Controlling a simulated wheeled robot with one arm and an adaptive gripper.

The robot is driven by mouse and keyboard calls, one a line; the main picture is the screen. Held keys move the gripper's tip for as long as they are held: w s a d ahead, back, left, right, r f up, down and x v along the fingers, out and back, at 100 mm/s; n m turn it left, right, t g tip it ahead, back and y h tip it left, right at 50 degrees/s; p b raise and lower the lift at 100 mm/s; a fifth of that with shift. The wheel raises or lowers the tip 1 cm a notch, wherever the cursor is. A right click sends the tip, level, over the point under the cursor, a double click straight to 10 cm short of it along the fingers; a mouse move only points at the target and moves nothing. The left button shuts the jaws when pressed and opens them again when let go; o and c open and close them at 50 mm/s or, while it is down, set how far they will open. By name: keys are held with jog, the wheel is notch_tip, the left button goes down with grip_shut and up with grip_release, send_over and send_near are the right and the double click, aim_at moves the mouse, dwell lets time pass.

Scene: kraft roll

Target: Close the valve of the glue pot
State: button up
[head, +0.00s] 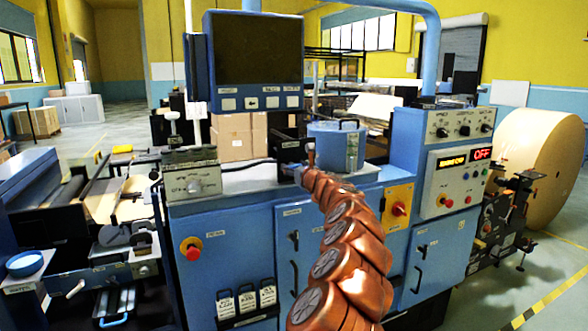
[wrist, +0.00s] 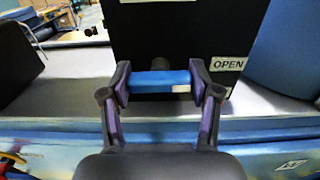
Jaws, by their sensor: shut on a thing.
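The glue pot (head: 335,148) is a blue cylinder with a lid handle, standing on the machine's top in the head view. Left of it is a black valve block (head: 289,148). In the wrist view its dark plate (wrist: 185,35) carries a white "OPEN" label (wrist: 228,64) on the right. The valve handle (wrist: 158,78) is a blue bar lying level across the picture, in front of a dark stub. My gripper (wrist: 158,84) is shut on this bar, a finger at each end. In the head view my copper arm hides much of the gripper (head: 309,168).
A dark monitor (head: 256,62) stands above and left of the block. A control box (head: 440,125) with knobs stands to the right. A blue pipe (head: 385,5) arches overhead. A big kraft roll (head: 540,165) is at the far right.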

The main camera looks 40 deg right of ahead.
jog(key=n+b, duration=0.3)
jog(key=shift+f+n, duration=0.15)
jog(key=shift+n, duration=0.25)
jog(key=n+b, duration=0.4)
jog(key=n, duration=0.1)
jog(key=n+b, duration=0.5)
jog(key=n, duration=0.1)
jog(key=shift+w, duration=0.1)
jog(key=shift+r+n+b, duration=0.2)
jog(key=shift+n+b, duration=0.55)
jog(key=shift+n, duration=0.65)
jog(key=o, duration=1.2)
jog(key=shift+c, duration=0.2)
